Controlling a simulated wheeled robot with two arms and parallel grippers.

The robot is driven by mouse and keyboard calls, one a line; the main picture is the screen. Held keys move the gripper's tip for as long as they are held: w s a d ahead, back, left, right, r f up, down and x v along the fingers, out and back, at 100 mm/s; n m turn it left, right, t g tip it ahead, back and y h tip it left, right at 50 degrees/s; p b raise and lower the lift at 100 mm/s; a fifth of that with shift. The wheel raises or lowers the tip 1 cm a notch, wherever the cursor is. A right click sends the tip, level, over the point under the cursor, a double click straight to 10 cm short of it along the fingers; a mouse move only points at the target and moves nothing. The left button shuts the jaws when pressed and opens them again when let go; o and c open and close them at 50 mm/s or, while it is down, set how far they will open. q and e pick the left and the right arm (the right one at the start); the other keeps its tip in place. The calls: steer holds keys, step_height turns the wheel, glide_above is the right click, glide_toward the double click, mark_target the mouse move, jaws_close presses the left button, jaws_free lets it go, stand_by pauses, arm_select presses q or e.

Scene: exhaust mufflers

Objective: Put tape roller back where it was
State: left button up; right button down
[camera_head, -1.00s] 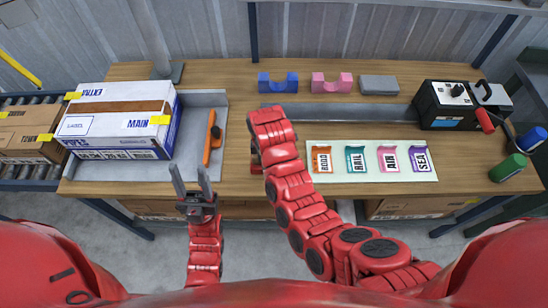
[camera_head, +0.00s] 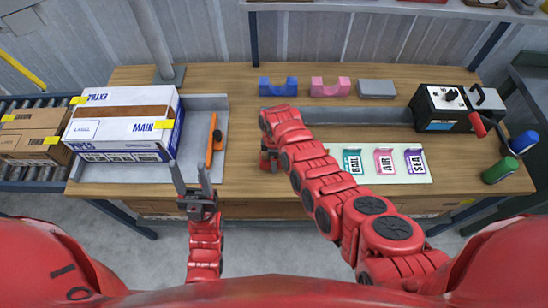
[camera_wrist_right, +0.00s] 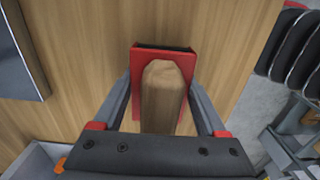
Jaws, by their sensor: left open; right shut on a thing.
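The tape roller (camera_wrist_right: 163,98) shows in the right wrist view as a red frame around a brown roll of tape. My right gripper (camera_wrist_right: 164,82) is shut on it, with one grey finger at each side. Wood tabletop lies beneath; I cannot tell whether the roller touches it. In the head view the roller is mostly hidden by my right arm; a red and dark part (camera_head: 268,160) shows below the wrist, near the table's middle.
The carton sits in a grey tray (camera_head: 208,103) with an orange-handled tool (camera_head: 212,142). Label packets (camera_head: 384,160) lie on a pale mat at right, partly behind my arm. Blue (camera_head: 278,87) and pink (camera_head: 329,86) cradles and a grey block (camera_head: 376,89) stand at the back.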

steer(key=shift+f, duration=0.1)
steer(key=shift+f, duration=0.15)
jaws_free()
steer(key=shift+r, duration=0.9)
step_height(320, 180, up, 7)
steer(key=b, duration=0.2)
steer(key=shift+r+b, duration=0.1)
steer(key=shift+b, duration=0.3)
step_height(320, 180, up, 4)
steer(key=shift+f+p, duration=0.2)
steer(key=shift+p, duration=0.45)
steer(key=shift+f, duration=0.1)
